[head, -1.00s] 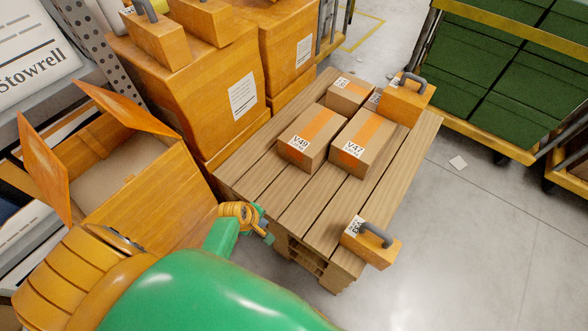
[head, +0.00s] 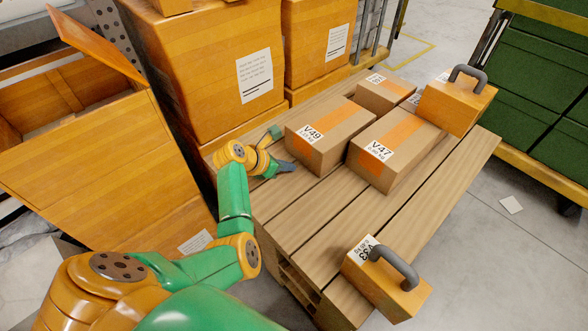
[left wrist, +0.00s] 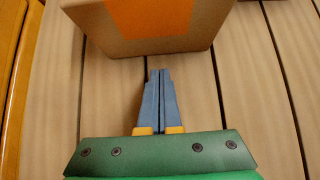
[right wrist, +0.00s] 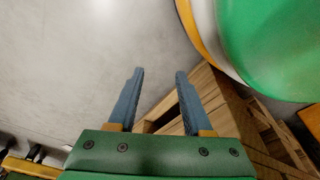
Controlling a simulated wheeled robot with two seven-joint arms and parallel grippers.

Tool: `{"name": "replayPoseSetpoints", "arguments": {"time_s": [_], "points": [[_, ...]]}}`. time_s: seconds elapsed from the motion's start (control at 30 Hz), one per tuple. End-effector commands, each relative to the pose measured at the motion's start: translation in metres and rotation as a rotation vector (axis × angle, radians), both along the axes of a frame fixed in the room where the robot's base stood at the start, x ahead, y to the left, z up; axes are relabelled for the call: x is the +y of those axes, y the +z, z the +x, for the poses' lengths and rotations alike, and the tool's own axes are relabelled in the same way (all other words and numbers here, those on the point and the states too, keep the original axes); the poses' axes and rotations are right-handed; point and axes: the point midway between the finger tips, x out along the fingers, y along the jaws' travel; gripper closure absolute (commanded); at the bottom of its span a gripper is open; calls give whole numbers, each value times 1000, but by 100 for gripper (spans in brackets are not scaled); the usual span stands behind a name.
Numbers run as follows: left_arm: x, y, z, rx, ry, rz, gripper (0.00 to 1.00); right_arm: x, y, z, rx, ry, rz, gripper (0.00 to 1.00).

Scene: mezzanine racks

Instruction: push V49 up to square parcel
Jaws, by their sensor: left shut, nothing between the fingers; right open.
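V49 (head: 335,142), a brown carton with orange tape and a white label, lies on the slatted wooden pallet (head: 318,205). It also shows at the top of the left wrist view (left wrist: 150,40). The small squarish parcel (head: 386,96) stands behind V49, seemingly with a narrow gap between them. My left gripper (head: 288,166) is shut and empty, low over the slats at V49's near left end. In the left wrist view its tips (left wrist: 158,72) point at the carton's face; contact is unclear. My right gripper (right wrist: 160,72) is open and empty over the floor.
V47 (head: 397,150) lies close to the right of V49. A handled orange box (head: 458,104) stands at the back right, another (head: 385,286) at the pallet's near corner. Tall orange cartons (head: 208,75) line the left. Slats in front of V47 are clear.

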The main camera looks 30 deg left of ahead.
Motion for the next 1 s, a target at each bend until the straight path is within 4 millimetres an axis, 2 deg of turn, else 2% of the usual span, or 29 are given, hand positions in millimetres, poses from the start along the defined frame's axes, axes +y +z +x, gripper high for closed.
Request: {"name": "replayPoseSetpoints", "arguments": {"time_s": [0.03,0.2,0.67,0.83,0.9,1.0], "points": [[-3,-4,8,-2,-2,0,100,3,-3,4,-4,0,5,50],[-7,-1,20,0,0,0,100,5,12,18,-16,-4,8,50],[-9,1,26,1,1,0,100,6,18,21,-18,-4,8,50],[-21,0,58,-2,-3,-4,100,7,19,25,-22,-4,10,50],[-26,-4,74,-3,-2,-2,100,10,31,36,-41,-6,16,50],[-30,-5,87,-3,-2,0,100,12,51,46,-56,-9,21,50]]}}
